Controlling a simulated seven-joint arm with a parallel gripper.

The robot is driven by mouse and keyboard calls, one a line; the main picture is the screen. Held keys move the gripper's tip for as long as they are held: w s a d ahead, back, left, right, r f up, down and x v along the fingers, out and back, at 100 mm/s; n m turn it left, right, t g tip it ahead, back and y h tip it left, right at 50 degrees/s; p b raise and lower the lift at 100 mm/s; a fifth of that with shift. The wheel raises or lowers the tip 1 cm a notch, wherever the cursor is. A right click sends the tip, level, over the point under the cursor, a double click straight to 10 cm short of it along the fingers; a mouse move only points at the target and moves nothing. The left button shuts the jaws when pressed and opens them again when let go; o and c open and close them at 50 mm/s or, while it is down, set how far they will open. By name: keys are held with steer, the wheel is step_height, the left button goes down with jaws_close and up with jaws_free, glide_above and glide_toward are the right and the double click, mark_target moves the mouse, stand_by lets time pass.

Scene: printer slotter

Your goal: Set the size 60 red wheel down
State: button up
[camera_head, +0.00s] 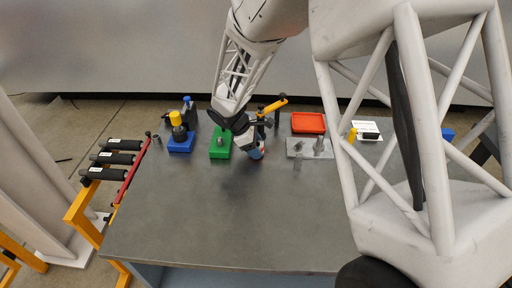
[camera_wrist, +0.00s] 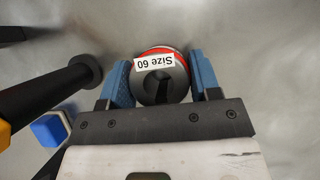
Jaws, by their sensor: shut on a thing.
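The size 60 red wheel (camera_wrist: 160,84) sits between the two blue fingers of my gripper (camera_wrist: 162,78) in the wrist view. It has a red rim, a dark grey hub and a white label reading "Size 60", upside down in this view. The fingers are shut on its sides. In the head view my gripper (camera_head: 253,146) is over the table's back part, just right of the green block. Only a little of the red wheel (camera_head: 258,155) shows under it there. I cannot tell whether the wheel touches the table.
Left of my gripper are a green block (camera_head: 214,150) with a grey peg and a blue block (camera_head: 181,147) with a yellow-topped part. To the right are a grey plate (camera_head: 299,153) with metal pegs and a red tray (camera_head: 308,123). The table's front (camera_head: 210,225) is clear.

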steer(key=shift+f, duration=0.2)
steer(key=o, duration=1)
steer(key=shift+c, duration=0.2)
steer(key=shift+r, duration=0.1)
steer(key=v, duration=1.2)
